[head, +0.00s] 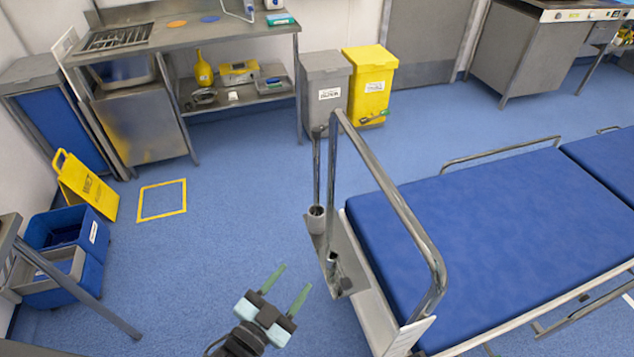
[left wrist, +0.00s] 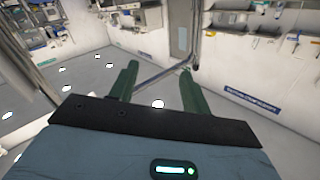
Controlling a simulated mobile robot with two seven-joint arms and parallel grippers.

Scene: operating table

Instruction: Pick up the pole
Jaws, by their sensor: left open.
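A thin grey upright pole (head: 317,175) stands at the near left corner of the blue-topped bed (head: 490,225), its lower end in a small grey cup (head: 316,214). A curved metal rail (head: 395,200) rises beside it. My left gripper (head: 290,284) is at the bottom centre, its two green fingers apart with nothing between them. It is in front of and below the pole, clear of it. The left wrist view also shows the spread fingers (left wrist: 158,88), with a metal bar beyond them; I cannot tell whether it is the pole. My right gripper is not in view.
A yellow wet-floor sign (head: 84,188) and a blue bucket (head: 75,245) stand at the left. Grey (head: 324,85) and yellow (head: 368,82) bins stand behind the pole. The blue floor (head: 215,240) left of the bed is mostly clear.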

